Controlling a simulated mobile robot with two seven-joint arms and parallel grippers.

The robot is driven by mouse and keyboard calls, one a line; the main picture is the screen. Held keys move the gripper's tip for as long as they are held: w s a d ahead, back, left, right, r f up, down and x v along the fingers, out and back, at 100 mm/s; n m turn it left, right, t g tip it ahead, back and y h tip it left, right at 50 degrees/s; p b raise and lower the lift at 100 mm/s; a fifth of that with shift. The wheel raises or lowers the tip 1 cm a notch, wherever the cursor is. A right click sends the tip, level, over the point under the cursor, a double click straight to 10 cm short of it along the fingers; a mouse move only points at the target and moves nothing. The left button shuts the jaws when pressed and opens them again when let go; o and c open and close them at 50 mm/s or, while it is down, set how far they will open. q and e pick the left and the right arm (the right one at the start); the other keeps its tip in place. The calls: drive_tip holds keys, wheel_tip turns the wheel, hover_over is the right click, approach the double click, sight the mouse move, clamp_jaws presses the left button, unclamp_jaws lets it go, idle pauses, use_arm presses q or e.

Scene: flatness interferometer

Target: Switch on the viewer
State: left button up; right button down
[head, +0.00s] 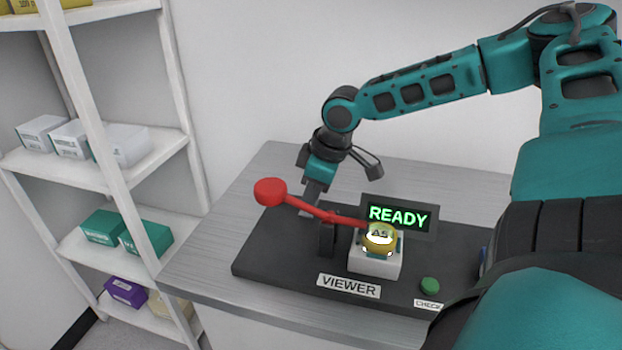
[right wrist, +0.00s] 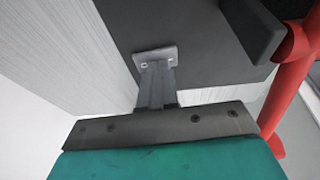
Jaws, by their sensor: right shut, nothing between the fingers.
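The viewer has a dark base (head: 262,262) on a grey table, with a "VIEWER" label and a display (head: 398,216) lit green with "READY". A green button (head: 430,285) sits at the front right, by a "CHECK" label. My right gripper (head: 312,198) is shut and empty, pointing down just behind the lever; its closed fingertips (right wrist: 157,58) show over the dark base in the right wrist view. Contact with the lever cannot be told.
A white shelf rack (head: 130,185) with several small boxes stands left of the table. The table top (head: 232,225) is bare left of the base. My right arm covers the right side of the table, partly hiding the base's right end.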

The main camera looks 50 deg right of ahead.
drive_tip(key=shift+r+p, duration=0.6)
drive_tip(key=shift+p, duration=0.1)
drive_tip(key=shift+a+r+p, duration=0.25)
drive_tip(key=shift+r+p, duration=0.35)
drive_tip(key=shift+r, duration=0.4)
drive_tip(key=v, duration=0.2)
drive_tip(key=shift+s+r, duration=0.15)
drive_tip(key=shift+r, duration=0.25)
drive_tip(key=v, duration=0.8)
drive_tip(key=shift+s+a, duration=0.25)
drive_tip(key=shift+a, duration=0.4)
drive_tip(key=shift+f, duration=0.15)
